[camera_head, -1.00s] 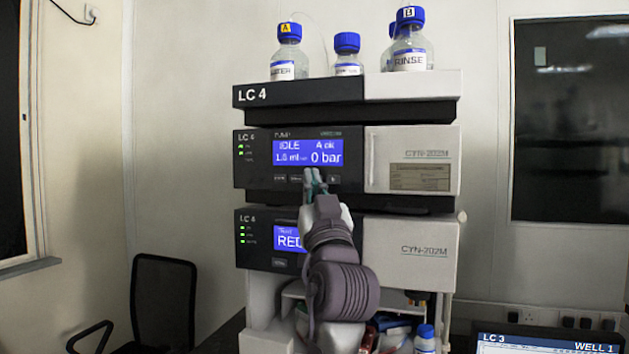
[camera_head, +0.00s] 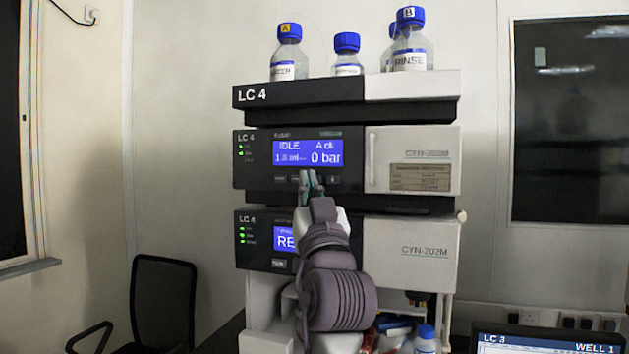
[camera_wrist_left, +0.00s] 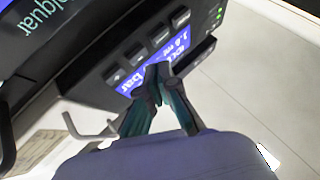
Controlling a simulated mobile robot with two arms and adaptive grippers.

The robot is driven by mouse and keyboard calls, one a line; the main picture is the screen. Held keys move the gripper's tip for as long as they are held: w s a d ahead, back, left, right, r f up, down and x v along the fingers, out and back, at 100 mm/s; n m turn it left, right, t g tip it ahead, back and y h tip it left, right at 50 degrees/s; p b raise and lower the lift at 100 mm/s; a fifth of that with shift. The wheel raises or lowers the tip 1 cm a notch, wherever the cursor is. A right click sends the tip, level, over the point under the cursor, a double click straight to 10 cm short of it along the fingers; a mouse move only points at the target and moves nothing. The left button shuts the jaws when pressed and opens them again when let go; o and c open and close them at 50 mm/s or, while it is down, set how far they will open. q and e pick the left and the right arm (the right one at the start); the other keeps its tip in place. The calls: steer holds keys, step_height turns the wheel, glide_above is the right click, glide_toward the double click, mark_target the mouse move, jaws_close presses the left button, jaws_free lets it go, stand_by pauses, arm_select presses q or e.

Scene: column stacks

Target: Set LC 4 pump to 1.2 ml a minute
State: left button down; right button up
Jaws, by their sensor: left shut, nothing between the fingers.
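The LC 4 pump (camera_head: 252,172) is the upper module of the stack, under the black-and-white top tray. Its blue display (camera_head: 308,152) reads IDLE, A ok and 0 bar. The flow figure is blurred in the head view and looks like 1.6 ml in the wrist view's display (camera_wrist_left: 180,42). A row of small dark buttons (camera_head: 280,179) lies under the display and also shows in the left wrist view (camera_wrist_left: 137,52). My left gripper (camera_head: 309,176) is shut and empty, its fingertips (camera_wrist_left: 157,75) at the button row, hiding part of it. I cannot tell whether they touch a button.
A second LC 4 module (camera_head: 410,251) with a partly hidden blue display sits below. Blue-capped bottles (camera_head: 409,50) stand on the top tray (camera_head: 412,85). A chair (camera_head: 163,300) is at left, and an LC 3 screen (camera_head: 545,343) at lower right.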

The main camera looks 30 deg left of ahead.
arm_select(q)
steer(key=s, duration=0.2)
steer(key=s+d, duration=0.1)
steer(key=s, duration=0.1)
steer(key=shift+s+d, duration=0.1)
steer(key=shift+s, duration=0.15)
stand_by(1.8)
